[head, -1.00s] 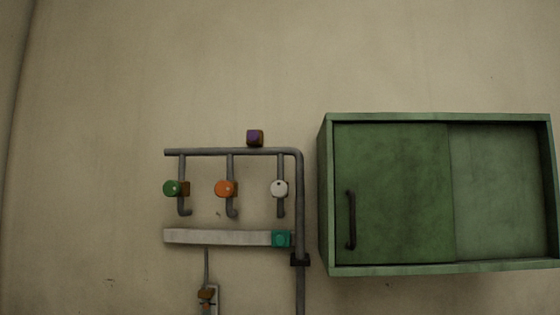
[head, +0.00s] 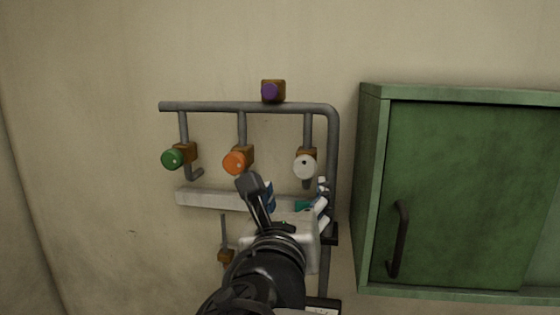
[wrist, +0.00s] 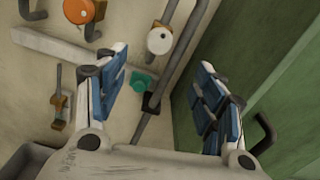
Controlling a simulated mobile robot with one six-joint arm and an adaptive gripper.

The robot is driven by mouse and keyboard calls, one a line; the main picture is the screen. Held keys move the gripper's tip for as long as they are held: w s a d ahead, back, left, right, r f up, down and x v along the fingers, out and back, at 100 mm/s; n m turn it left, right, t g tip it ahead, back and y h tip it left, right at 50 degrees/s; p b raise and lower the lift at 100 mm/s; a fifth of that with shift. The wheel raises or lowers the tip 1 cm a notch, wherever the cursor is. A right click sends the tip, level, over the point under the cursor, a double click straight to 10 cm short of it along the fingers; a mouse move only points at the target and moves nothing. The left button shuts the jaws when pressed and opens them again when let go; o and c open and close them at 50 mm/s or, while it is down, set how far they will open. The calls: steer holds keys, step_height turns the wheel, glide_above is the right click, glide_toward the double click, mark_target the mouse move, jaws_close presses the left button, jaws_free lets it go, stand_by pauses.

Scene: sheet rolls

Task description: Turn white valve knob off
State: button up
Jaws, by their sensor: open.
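The white valve knob (head: 305,167) is on the rightmost short branch of the grey pipe frame on the wall. It also shows in the wrist view (wrist: 160,40), at the top, beyond the space between my fingers. A dark dot marks its face. My gripper (head: 297,188) is in front of the pipes, below the white knob in the head view and apart from it. In the wrist view my gripper (wrist: 160,90) has its two blue-padded fingers spread wide with nothing between them.
An orange knob (head: 235,162) and a green knob (head: 172,159) sit left of the white one. A purple knob (head: 270,91) is on the top pipe. A teal piece (wrist: 143,81) lies below the white knob. A green cabinet (head: 372,190) with a dark handle stands close on the right.

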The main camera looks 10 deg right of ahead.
mark_target(304, 168)
steer(key=p+x, duration=0.1)
steer(key=x, duration=1.5)
steer(key=shift+w+d+f, duration=0.1)
steer(key=shift+w+f, duration=0.05)
steer(key=shift+w, duration=0.1)
steer(key=shift+c, duration=0.3)
steer(key=c, duration=1)
